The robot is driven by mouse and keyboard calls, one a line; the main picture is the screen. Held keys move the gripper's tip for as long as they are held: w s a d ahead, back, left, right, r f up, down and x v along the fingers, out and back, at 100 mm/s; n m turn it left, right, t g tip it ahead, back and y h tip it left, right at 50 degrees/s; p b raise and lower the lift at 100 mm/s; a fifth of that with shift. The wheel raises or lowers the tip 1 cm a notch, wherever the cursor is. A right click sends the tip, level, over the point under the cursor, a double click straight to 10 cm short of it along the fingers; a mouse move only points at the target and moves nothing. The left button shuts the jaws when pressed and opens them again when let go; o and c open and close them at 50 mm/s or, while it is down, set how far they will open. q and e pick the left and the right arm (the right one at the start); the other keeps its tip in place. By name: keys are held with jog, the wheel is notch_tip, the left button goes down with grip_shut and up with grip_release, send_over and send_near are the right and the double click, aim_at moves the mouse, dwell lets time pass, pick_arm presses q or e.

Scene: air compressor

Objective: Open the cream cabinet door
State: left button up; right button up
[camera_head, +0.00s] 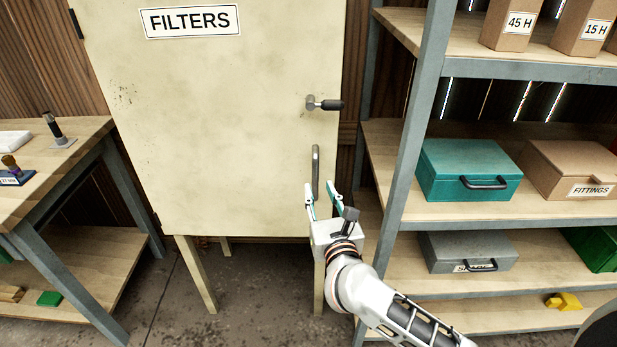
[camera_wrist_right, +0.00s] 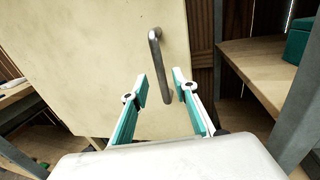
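The cream cabinet door (camera_head: 215,130) is shut and carries a FILTERS label (camera_head: 190,21). A latch handle with a dark grip (camera_head: 325,104) sticks out near its right edge, pointing right. Below it is a vertical grey bar handle (camera_head: 315,170), also seen in the right wrist view (camera_wrist_right: 159,62). My right gripper (camera_head: 322,192) is open in front of the lower part of the bar handle. In the right wrist view its fingers (camera_wrist_right: 159,92) lie either side of the bar's lower end, with nothing gripped; contact cannot be told. My left gripper is not in view.
A grey-framed shelf unit (camera_head: 408,150) stands close right of the door, holding a teal case (camera_head: 468,169), a grey case (camera_head: 467,250) and cardboard boxes (camera_head: 512,22). A wooden workbench (camera_head: 85,135) stands on the left. Floor below the cabinet is clear between its legs.

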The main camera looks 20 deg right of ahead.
aim_at(316, 180)
jog(key=w, duration=0.6)
jog(key=shift+d, duration=0.25)
grip_shut()
